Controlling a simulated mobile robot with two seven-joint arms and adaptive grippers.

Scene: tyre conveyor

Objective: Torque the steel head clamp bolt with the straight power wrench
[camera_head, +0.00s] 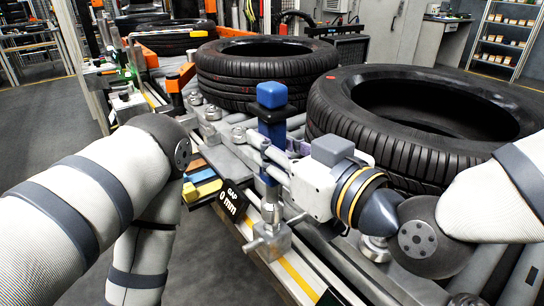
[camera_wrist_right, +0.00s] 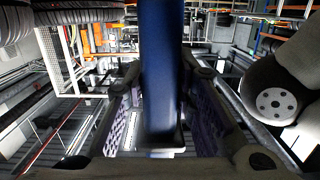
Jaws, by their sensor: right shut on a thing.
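The straight power wrench (camera_head: 272,125) is blue with a dark collar and stands upright near the middle of the head view. My right gripper (camera_head: 274,165) is shut around its body from the right side. In the right wrist view the blue wrench (camera_wrist_right: 162,65) stands between the two padded fingers (camera_wrist_right: 160,135). The wrench's lower end meets a silver piece over the steel head clamp (camera_head: 268,241) on the conveyor's near edge. The bolt itself is hidden, so I cannot tell how the socket sits on it.
A black sign reading "GAP 0 mm" (camera_head: 230,198) is close left of the clamp. Coloured blocks (camera_head: 203,186) lie behind it. Large tyres (camera_head: 440,115) and (camera_head: 262,70) rest on the rollers behind my right gripper. Open grey floor (camera_head: 225,270) is in front of the conveyor.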

